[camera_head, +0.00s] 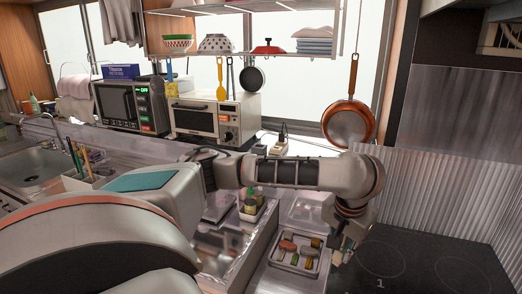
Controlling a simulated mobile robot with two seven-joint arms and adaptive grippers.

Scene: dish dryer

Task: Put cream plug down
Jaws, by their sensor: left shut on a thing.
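My left arm reaches in from the left across the counter and bends downward at the right. My left gripper (342,252) points down beside the small tray, close to the front of the dark cooktop. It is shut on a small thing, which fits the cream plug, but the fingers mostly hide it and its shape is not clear. I cannot tell whether it touches the surface below. My right gripper is not in view.
A small tray (279,262) with several small items stands just left of the gripper. The black cooktop (410,262) to the right is clear. A toaster oven (207,120), microwave (128,107) and sink (32,166) stand behind. A copper pan (348,124) hangs above.

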